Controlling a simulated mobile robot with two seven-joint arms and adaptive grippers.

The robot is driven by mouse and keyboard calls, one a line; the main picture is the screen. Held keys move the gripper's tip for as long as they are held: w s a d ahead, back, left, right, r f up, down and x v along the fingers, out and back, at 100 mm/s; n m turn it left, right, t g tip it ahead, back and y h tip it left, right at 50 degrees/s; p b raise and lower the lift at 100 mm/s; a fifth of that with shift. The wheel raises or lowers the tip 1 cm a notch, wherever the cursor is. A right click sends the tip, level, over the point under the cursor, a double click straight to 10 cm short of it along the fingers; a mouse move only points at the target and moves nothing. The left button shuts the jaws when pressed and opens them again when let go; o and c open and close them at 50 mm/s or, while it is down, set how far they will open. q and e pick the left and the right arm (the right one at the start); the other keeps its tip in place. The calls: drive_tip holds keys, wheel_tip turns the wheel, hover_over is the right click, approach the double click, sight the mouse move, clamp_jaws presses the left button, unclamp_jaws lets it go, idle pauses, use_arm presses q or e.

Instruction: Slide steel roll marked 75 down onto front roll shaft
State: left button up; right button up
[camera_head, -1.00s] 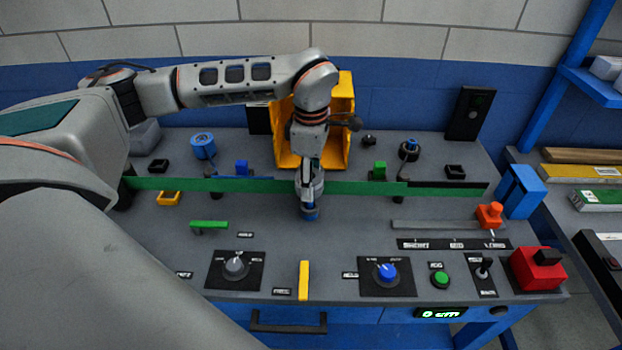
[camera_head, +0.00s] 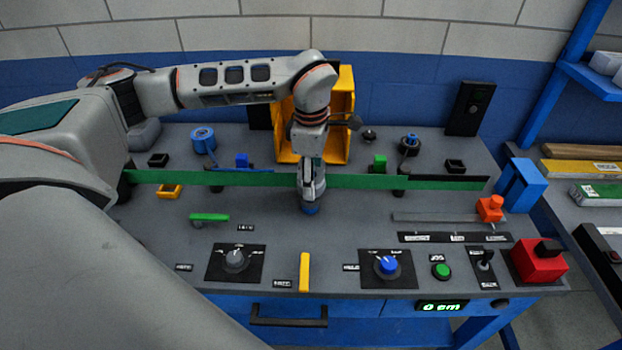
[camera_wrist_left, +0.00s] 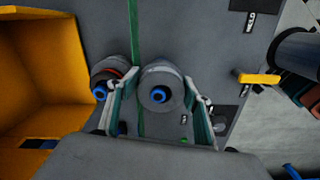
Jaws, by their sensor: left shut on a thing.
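My left gripper (camera_head: 312,182) is shut on a grey steel roll (camera_wrist_left: 166,79), which sits between its two fingers (camera_wrist_left: 160,112) in the wrist view. A blue core (camera_wrist_left: 158,95) shows in the middle of the roll. In the head view the roll is mostly behind the fingers, just in front of the green strip, with a blue end (camera_head: 311,209) below it. I cannot read a 75 on it, nor tell how the roll sits on the front shaft. My right gripper is not in view.
A yellow bin (camera_head: 343,110) stands behind the gripper. The long green strip (camera_head: 250,181) crosses the bench. Another blue-cored piece (camera_wrist_left: 100,90) is close beside a finger in the wrist view. Knobs, a yellow bar (camera_head: 304,272) and a red box (camera_head: 537,263) line the front.

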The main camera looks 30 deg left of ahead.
use_arm(q)
drive_tip(key=f, duration=0.3)
drive_tip(key=shift+s+f, duration=0.15)
drive_tip(key=shift+s, duration=0.25)
drive_tip(key=shift+c, duration=0.6)
drive_tip(key=shift+o, duration=0.4)
drive_tip(key=shift+w+f+g, duration=0.1)
drive_tip(key=shift+f+g, duration=0.05)
drive_tip(key=shift+g, duration=0.15)
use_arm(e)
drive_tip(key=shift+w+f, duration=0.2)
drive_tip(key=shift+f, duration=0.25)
use_arm(q)
drive_tip(key=o, duration=2.3)
drive_tip(key=shift+w, duration=0.1)
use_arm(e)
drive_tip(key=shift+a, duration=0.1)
use_arm(q)
drive_tip(key=shift+w+a+r, duration=0.15)
drive_tip(key=shift+a+r, duration=0.05)
drive_tip(key=shift+a, duration=0.05)
